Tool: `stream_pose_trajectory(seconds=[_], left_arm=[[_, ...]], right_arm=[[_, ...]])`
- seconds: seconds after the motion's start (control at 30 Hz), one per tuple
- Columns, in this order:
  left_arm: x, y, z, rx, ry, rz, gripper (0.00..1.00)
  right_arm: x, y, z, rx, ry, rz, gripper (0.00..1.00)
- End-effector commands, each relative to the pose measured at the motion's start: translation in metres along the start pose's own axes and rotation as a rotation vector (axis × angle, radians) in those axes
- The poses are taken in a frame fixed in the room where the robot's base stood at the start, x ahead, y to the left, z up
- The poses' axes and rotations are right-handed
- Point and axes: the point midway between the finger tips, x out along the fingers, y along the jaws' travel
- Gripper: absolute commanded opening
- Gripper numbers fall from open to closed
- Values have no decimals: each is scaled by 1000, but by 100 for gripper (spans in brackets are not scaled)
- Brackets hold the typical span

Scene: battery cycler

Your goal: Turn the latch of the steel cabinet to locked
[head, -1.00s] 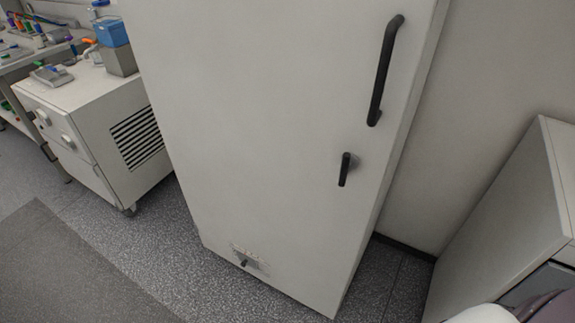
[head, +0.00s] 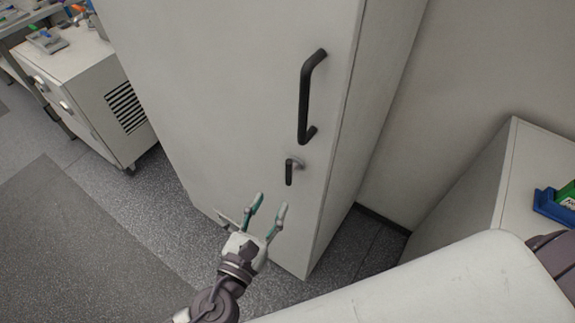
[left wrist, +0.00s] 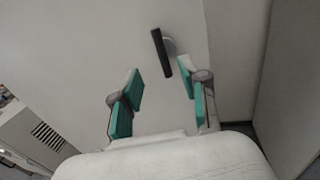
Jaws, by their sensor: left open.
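The steel cabinet (head: 225,95) is a tall pale cabinet with its door shut. Its latch (head: 290,171) is a short black lever on a round grey base, below the long black door handle (head: 306,100). The lever hangs nearly straight down in the head view. My left gripper (head: 268,207) is open and empty, below and in front of the latch, apart from it. In the left wrist view the latch (left wrist: 161,53) shows beyond the open fingertips (left wrist: 160,85), slightly tilted. My right gripper is in neither current view.
A white cabinet (head: 470,180) with a blue tray (head: 553,205) on top stands at the right. A low white unit with a vent (head: 125,107) stands at the left. The floor (head: 90,240) at lower left is clear.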

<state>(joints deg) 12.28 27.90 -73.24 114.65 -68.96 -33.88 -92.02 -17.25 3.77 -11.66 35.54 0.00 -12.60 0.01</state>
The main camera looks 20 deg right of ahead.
Motion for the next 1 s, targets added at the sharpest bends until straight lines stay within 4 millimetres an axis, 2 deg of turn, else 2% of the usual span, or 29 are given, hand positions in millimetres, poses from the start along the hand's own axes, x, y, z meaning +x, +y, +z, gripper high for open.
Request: stream_pose_trajectory(seconds=[0.03, 0.2, 0.4, 0.6, 0.9, 1.0], left_arm=[[13, 0, 4, 1, -4, -1, 44], [50, 0, 4, -1, -2, 0, 44], [84, 0, 2, -2, 0, 0, 44], [100, 0, 0, -3, 1, 1, 44], [101, 0, 0, -4, 1, 0, 44], [101, 0, 0, -4, 1, 1, 29]], right_arm=[[-6, -2, -1, -1, 0, -2, 50], [-14, 5, 0, -4, -2, 6, 50], [-18, 17, 2, -4, -4, 20, 50], [-20, 18, 2, -3, -4, 21, 50], [-20, 15, 1, -2, -3, 18, 50], [-20, 11, 0, 0, -2, 13, 50]])
